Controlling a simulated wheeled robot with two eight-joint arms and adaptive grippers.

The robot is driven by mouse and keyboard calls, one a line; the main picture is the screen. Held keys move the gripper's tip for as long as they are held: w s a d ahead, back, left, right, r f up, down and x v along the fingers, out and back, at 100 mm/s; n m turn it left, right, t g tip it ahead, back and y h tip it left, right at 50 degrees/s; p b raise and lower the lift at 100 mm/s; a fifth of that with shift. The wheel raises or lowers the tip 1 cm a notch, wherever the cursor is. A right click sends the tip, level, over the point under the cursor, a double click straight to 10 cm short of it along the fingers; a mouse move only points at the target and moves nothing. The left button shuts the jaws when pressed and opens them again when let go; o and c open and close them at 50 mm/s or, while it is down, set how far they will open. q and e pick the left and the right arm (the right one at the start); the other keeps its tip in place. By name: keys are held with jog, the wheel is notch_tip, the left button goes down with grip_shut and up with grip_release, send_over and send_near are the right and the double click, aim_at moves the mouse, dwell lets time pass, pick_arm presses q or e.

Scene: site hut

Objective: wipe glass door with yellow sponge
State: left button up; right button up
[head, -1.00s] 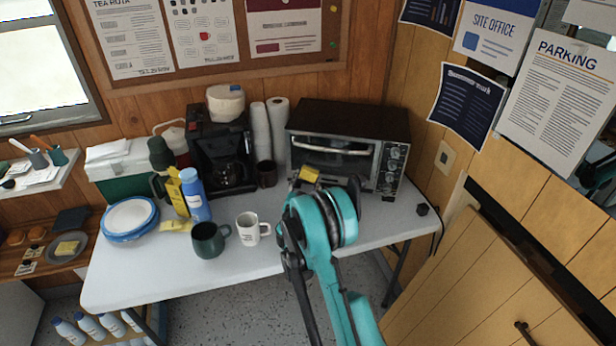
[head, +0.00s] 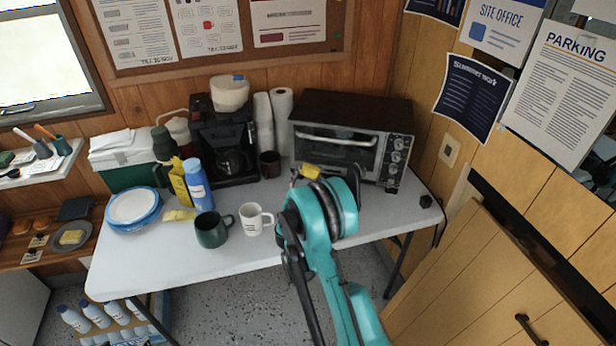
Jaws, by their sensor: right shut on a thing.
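The toaster oven stands at the back right of the table, and its glass door (head: 330,154) is closed, with a pale bar handle across its top. My right gripper (head: 303,176) is in front of the lower left part of the door, shut on a yellow sponge (head: 311,171). My teal arm hides much of the gripper and the door's lower right part. I cannot tell whether the sponge touches the glass. My left gripper is not in view.
A white mug (head: 252,219) and a dark green mug (head: 211,230) stand left of my arm. A coffee maker (head: 228,150) and paper rolls (head: 283,122) stand left of the oven. The table's front left (head: 150,262) is clear.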

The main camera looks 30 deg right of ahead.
aim_at(325, 159)
dwell(0.3)
jog(key=x, duration=0.4)
jog(key=f+x, duration=0.1)
jog(key=x, duration=0.2)
jog(key=shift+x, duration=0.9)
dwell(0.9)
jog(key=shift+s+d, duration=0.1)
jog(key=shift+s+d, duration=1.3)
jog(key=shift+d, duration=0.1)
jog(key=shift+w+a, duration=0.1)
jog(key=shift+w, duration=0.05)
